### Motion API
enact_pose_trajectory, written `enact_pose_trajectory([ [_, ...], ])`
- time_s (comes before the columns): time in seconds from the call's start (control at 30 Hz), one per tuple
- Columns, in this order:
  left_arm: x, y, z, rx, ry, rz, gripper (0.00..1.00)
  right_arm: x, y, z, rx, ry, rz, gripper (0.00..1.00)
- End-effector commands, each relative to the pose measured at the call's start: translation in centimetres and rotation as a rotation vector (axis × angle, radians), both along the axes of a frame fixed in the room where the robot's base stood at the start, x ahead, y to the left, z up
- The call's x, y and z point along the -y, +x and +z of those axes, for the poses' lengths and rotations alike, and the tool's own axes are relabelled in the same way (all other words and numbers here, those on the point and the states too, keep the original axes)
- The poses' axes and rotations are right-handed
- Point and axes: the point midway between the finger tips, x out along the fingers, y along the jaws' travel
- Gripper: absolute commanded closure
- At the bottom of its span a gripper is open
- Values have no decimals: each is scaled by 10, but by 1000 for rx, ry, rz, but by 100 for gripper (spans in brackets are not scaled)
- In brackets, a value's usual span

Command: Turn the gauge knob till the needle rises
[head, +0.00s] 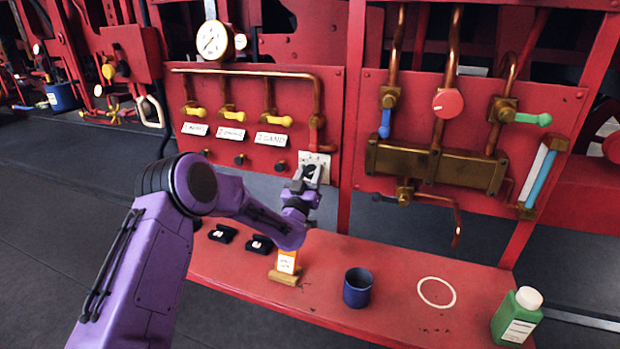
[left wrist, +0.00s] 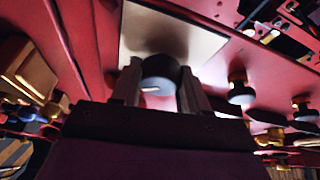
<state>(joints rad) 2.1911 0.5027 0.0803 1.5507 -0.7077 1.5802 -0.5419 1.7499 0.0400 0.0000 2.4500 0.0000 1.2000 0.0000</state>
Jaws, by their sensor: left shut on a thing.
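The round white gauge (head: 211,40) sits at the top of the left red panel; its needle is too small to read surely. A dark round knob (left wrist: 160,74) sits in front of a pale plate (left wrist: 190,42) in the left wrist view. The same plate shows at the panel's lower right in the head view (head: 322,160). My left gripper (head: 309,174) is at this plate, its fingers closed on either side of the knob. In the head view the gripper partly covers the knob. My right gripper is not in view.
Yellow valve handles (head: 232,114) with white labels (head: 231,132) line the panel left of my gripper. Below, the red bench (head: 400,320) holds an orange-and-white tag (head: 287,261), a blue cup (head: 357,288) and a green bottle (head: 515,318). Brass pipework (head: 437,165) fills the right panel.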

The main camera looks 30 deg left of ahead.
Motion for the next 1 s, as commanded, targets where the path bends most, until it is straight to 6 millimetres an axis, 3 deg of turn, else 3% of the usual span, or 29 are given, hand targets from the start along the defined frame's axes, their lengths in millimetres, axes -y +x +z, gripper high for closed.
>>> enact_pose_trajectory([
  [0.1, 1, 0, -3, 23, -93, -2, 86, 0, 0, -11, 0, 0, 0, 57],
  [0.5, 1, 0, -1, 90, -369, -1, 86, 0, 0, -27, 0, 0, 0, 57],
  [1.0, 0, 0, 0, 118, -488, -1, 86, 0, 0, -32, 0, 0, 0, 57],
])
